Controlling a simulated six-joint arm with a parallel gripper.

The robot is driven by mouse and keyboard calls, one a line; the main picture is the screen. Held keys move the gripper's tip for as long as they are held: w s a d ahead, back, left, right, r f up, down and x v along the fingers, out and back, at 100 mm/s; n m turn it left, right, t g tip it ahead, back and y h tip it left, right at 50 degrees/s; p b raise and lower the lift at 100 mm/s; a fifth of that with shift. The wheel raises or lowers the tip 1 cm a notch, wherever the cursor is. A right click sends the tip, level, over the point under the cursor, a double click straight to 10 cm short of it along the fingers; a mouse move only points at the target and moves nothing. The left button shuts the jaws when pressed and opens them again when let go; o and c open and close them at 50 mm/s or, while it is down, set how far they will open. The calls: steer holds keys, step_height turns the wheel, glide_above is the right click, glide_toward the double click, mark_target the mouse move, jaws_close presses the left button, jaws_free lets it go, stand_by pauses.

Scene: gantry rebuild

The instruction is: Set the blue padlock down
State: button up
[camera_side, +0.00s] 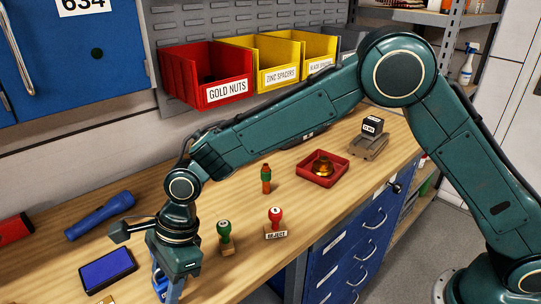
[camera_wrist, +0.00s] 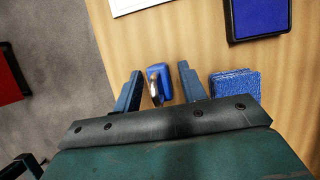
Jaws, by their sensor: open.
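The blue padlock (camera_wrist: 164,74) is between the two fingers of my gripper (camera_wrist: 159,71) in the wrist view, with its metal shackle toward the palm. My gripper is open, with a visible gap between the padlock and each finger. The padlock appears to be at the bench top, close to its edge; whether it rests fully on the wood is hard to tell. In the side view my gripper (camera_side: 166,290) points down at the front left of the bench, and a bit of the blue padlock (camera_side: 159,284) shows by the fingers.
A blue ink pad (camera_side: 108,270) and a blue flashlight (camera_side: 100,215) lie to the left. A blue textured block (camera_wrist: 236,85) is right of the fingers in the wrist view. Stamps (camera_side: 226,240) (camera_side: 276,224) stand to the right. A red tray (camera_side: 301,172) is farther back.

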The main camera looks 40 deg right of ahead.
steer(key=shift+r, duration=0.1)
steer(key=v, duration=1.2)
steer(key=shift+d+r, duration=0.15)
stand_by(0.4)
